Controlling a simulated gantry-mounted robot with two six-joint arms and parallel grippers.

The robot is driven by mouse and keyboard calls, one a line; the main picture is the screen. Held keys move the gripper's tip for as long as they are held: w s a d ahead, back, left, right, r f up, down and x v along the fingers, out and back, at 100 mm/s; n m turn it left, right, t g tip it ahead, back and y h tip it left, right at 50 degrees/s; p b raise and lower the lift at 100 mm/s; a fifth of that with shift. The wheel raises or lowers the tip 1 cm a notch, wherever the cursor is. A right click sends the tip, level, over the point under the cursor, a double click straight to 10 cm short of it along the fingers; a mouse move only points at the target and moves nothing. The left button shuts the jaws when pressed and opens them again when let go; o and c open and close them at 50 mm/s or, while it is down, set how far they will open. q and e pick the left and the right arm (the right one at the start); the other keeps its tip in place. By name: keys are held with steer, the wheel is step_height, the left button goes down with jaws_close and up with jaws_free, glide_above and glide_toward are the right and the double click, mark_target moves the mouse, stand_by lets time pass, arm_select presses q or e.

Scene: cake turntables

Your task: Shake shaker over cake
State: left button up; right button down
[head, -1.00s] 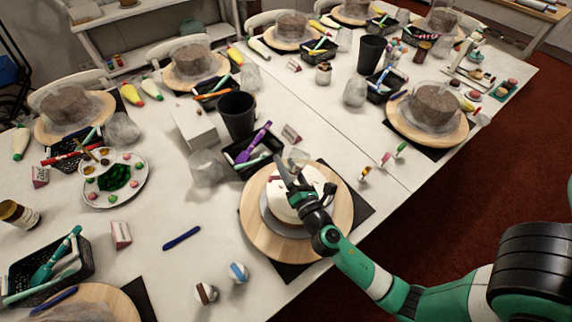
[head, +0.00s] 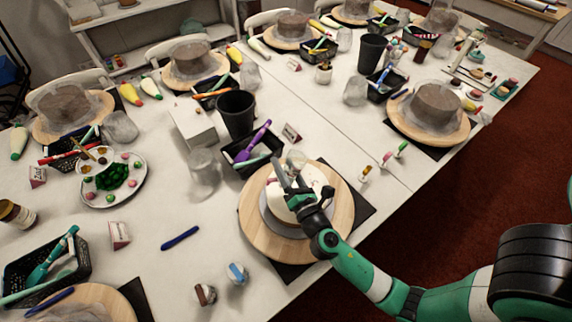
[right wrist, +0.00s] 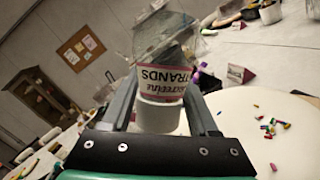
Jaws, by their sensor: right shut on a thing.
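My right gripper (head: 289,174) is over the white cake (head: 316,184) on the round wooden turntable (head: 262,238). In the right wrist view, my right gripper (right wrist: 158,112) is shut on the shaker (right wrist: 160,84), which has a white part, a pink and white label with the word "STRANDS", and a clear part farther from the gripper. Part of the shaker (head: 296,158) also shows in the head view. Several coloured sprinkles (right wrist: 270,127) lie on the white cake surface (right wrist: 262,152) in the right wrist view. My left gripper is not in view.
A black basket (head: 240,168) with a purple tool and a black cup (head: 237,112) stand just behind the turntable. Two small jars (head: 237,273) and a blue pen (head: 180,238) lie to its left. Wrapped cakes on other turntables (head: 455,130) stand around the table.

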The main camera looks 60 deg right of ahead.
steer(key=shift+a+f, duration=0.1)
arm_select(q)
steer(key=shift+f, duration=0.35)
arm_select(e)
steer(key=shift+n, duration=0.3)
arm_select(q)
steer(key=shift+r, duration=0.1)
arm_select(e)
steer(key=shift+s+d+r+p, duration=0.1)
steer(key=shift+d+r+p, duration=0.15)
steer(key=shift+r+p, duration=0.25)
steer(key=shift+s+d+r+p, duration=0.1)
steer(key=shift+d+r+p, duration=0.15)
steer(key=shift+r+p, duration=0.2)
steer(key=shift+w+a+f+b, duration=0.15)
steer(key=shift+a+f+b, duration=0.1)
steer(key=shift+f+b, duration=0.35)
steer(key=shift+w+a+f+b, duration=0.1)
steer(key=shift+a+f+b, duration=0.1)
steer(key=shift+f+b, duration=0.3)
steer(key=shift+a+r, duration=0.1)
steer(key=shift+r, duration=0.1)
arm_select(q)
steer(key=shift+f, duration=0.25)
arm_select(e)
steer(key=shift+r+n+t, duration=0.1)
steer(key=shift+n+t, duration=0.2)
